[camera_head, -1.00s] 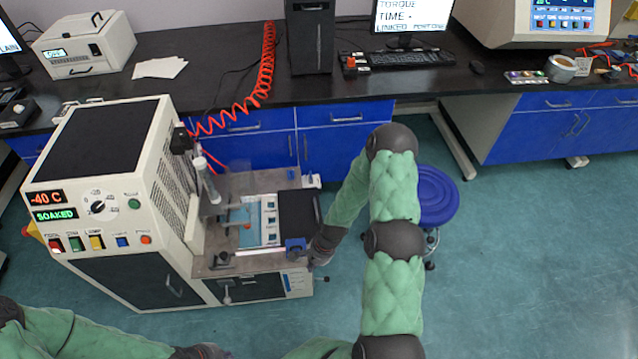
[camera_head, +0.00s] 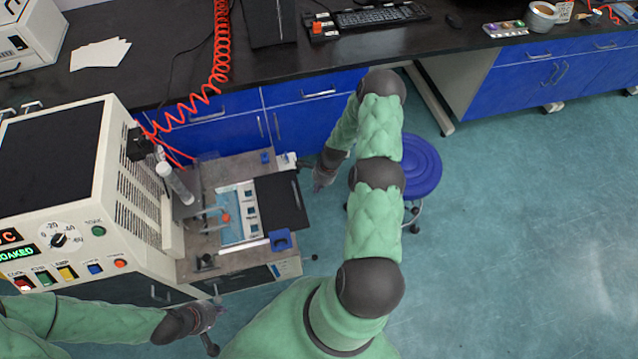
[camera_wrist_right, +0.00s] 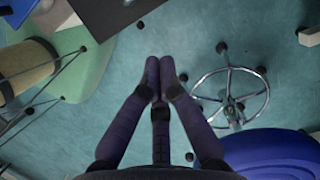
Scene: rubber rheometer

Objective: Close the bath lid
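The bath lid looks like the flat black panel (camera_head: 280,200) at the right of the bath top, with a thin bar along its right edge. The bath opening (camera_head: 227,203) to its left is uncovered, showing a white-and-blue interior. My right gripper (camera_head: 322,184) is just right of the panel's far right corner, apart from it. In the right wrist view its fingers (camera_wrist_right: 160,70) come together at the tips with nothing between them, over the floor. My left gripper (camera_head: 214,310) is low in front of the machine's front face; its fingers are too small to read.
The white machine cabinet (camera_head: 60,210) stands left of the bath. Blue blocks (camera_head: 280,240) sit at the bath's right side. A blue stool (camera_head: 420,168) stands right of my right forearm; its chrome base (camera_wrist_right: 230,97) shows in the wrist view. Open floor lies further right.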

